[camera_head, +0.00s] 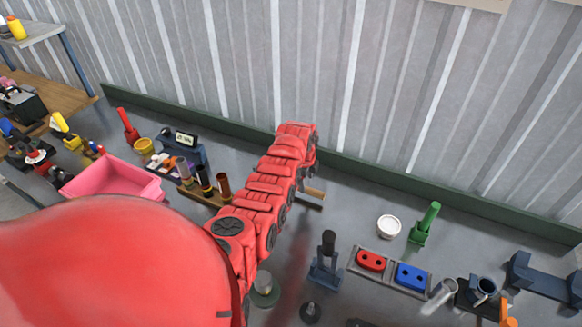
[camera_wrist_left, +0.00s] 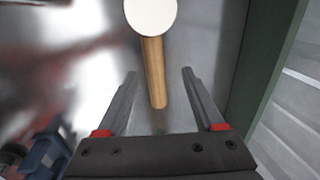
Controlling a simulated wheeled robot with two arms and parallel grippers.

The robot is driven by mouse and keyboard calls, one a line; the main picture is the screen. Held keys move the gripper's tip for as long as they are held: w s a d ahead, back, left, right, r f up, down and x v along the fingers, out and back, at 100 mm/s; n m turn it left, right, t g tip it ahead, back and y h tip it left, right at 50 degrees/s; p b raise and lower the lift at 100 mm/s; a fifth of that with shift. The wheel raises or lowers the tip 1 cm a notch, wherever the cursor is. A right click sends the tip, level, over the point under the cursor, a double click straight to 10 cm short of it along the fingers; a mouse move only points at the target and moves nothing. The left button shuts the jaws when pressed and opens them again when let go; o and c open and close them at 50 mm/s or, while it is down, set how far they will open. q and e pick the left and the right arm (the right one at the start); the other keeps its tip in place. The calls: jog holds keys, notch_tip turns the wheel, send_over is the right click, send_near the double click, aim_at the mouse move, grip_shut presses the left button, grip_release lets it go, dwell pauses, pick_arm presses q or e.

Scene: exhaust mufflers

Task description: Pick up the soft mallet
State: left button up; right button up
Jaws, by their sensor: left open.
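The soft mallet shows in the left wrist view, with a round white head (camera_wrist_left: 151,14) at the top and a wooden handle (camera_wrist_left: 154,72) pointing back toward me. My left gripper (camera_wrist_left: 158,76) is open, with one finger on each side of the handle and a gap on both sides. The handle's end lies between the fingers. In the head view my red left arm covers most of this area. A short tan piece (camera_head: 314,193), which looks like the handle, sticks out to the right of the arm. My right gripper is not in view.
A green ledge (camera_head: 375,177) runs along the corrugated wall behind the bench. A pink bin (camera_head: 112,182) stands at the left. At the right are a white cup (camera_head: 388,226), a green-handled tool (camera_head: 427,222) and a tray with red and blue blocks (camera_head: 388,272).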

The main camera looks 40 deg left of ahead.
aim_at(308, 189)
pick_arm(q)
jog(key=shift+a+f, duration=0.1)
jog(key=shift+f, duration=0.2)
jog(key=shift+f, duration=0.25)
jog(key=f+b, duration=0.4)
jog(key=f, duration=0.1)
jog(key=shift+w+d+b, duration=0.2)
jog(key=shift+d+b, duration=0.15)
jog(key=shift+d, duration=0.05)
jog(key=shift+r, duration=0.2)
grip_shut()
